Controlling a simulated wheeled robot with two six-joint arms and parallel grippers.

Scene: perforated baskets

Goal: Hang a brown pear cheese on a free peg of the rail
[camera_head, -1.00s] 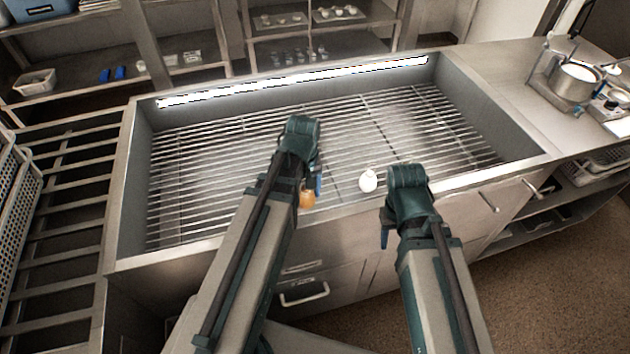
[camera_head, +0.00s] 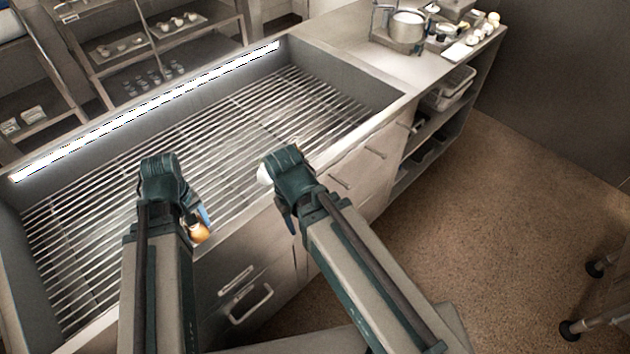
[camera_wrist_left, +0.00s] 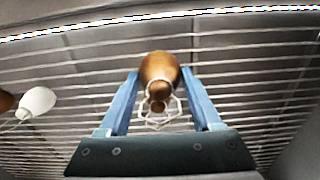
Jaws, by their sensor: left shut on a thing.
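A brown pear cheese (camera_head: 200,233) is held at my left gripper (camera_head: 203,219), its lower part showing below the blue fingers. In the left wrist view the brown cheese (camera_wrist_left: 159,68) sits between the two blue fingers of the left gripper (camera_wrist_left: 160,88), with a white string loop around its neck. A white pear cheese (camera_head: 264,173) is partly hidden behind my right arm; it also shows in the left wrist view (camera_wrist_left: 37,101). My right gripper (camera_head: 289,218) hangs beside the basin's front edge; its jaws are too small to judge. I cannot make out a pegged rail.
A sunken metal basin with a slatted grate (camera_head: 235,130) lies under and beyond my arms. A pot (camera_head: 407,27) and small items stand on the counter at the back right. Shelves (camera_head: 130,50) stand behind. The brown floor (camera_head: 480,200) at right is mostly clear.

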